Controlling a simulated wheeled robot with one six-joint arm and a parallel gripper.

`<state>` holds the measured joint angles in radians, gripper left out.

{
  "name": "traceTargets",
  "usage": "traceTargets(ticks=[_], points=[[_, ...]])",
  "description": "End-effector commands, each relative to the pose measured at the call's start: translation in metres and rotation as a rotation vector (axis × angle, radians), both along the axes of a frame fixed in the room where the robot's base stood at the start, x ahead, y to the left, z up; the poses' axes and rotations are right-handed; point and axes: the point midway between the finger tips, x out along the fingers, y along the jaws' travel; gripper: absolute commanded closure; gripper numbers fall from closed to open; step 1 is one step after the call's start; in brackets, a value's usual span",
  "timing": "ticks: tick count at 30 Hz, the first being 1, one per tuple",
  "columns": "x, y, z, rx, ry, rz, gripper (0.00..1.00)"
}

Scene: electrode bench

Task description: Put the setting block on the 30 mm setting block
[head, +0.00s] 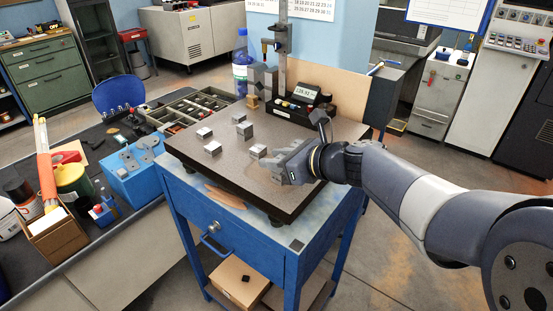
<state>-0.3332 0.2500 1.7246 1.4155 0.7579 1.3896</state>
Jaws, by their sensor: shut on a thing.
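My gripper (266,160) reaches in from the right, low over the dark surface plate (215,175). It is shut on a small grey metal setting block (258,151) at its fingertips. I cannot tell whether this block touches the plate. Other grey setting blocks stand apart on the plate to the left: one (205,133) at the left, one (213,148) nearer the front, one (245,130) in the middle and a smaller one (239,118) just behind it. No size markings are readable, so I cannot tell which is the 30 mm block.
A compartment tray (195,108) lies at the back left. The plate's front left is clear.

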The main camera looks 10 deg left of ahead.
Motion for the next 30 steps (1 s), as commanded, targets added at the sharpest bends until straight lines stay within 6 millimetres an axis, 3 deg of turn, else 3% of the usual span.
traceTargets(ticks=[7,8,15,25,30], points=[[0.000,0.000,-0.003,0.001,-0.001,0.000,0.97],[0.000,0.000,-0.003,0.000,0.000,0.000,0.67],[0.000,0.000,-0.002,0.000,0.000,0.000,0.47],[0.000,0.000,0.002,0.001,-0.001,0.000,0.47],[-0.009,-0.021,0.011,0.001,-0.004,-0.003,0.47]])
